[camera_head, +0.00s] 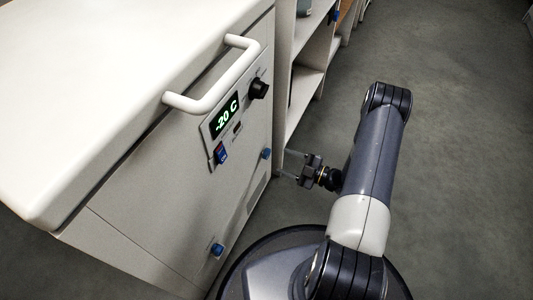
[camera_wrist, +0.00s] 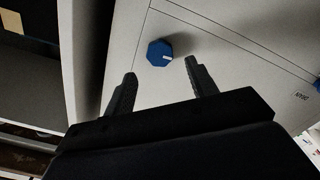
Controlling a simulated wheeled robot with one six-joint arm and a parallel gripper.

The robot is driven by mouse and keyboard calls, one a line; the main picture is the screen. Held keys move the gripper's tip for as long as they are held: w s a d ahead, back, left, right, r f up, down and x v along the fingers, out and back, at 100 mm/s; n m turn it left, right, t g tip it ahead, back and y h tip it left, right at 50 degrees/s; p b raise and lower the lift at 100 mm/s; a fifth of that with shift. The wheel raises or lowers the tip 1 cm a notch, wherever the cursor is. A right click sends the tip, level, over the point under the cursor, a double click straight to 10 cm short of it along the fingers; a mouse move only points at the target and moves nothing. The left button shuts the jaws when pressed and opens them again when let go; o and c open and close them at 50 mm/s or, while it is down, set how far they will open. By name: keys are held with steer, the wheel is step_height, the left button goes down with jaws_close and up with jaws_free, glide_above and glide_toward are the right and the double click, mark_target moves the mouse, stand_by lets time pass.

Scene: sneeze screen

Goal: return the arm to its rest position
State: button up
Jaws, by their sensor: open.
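My gripper (camera_head: 290,168) is at the end of my dark blue and white arm, to the right of a white chest freezer (camera_head: 110,70), with its fingers pointing left toward the front panel. In the wrist view my gripper (camera_wrist: 160,84) has two dark fingers spread apart, with nothing between them. A blue knob (camera_wrist: 160,53) on the panel shows just beyond the fingertips. It appears to be the blue knob (camera_head: 266,153) near the panel's right edge in the head view. I cannot tell the exact gap between fingers and panel.
The freezer lid has a white handle (camera_head: 225,80). The panel carries a "-20 C" display (camera_head: 226,115), a black knob (camera_head: 258,88), a blue and red switch (camera_head: 220,153) and a lower blue knob (camera_head: 217,249). Open shelves (camera_head: 305,85) stand behind. Grey floor (camera_head: 460,130) is clear at right.

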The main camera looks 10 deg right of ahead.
mark_target(268, 155)
steer(key=x, duration=0.6)
steer(key=shift+a, duration=0.15)
steer(key=shift+n, duration=1.6)
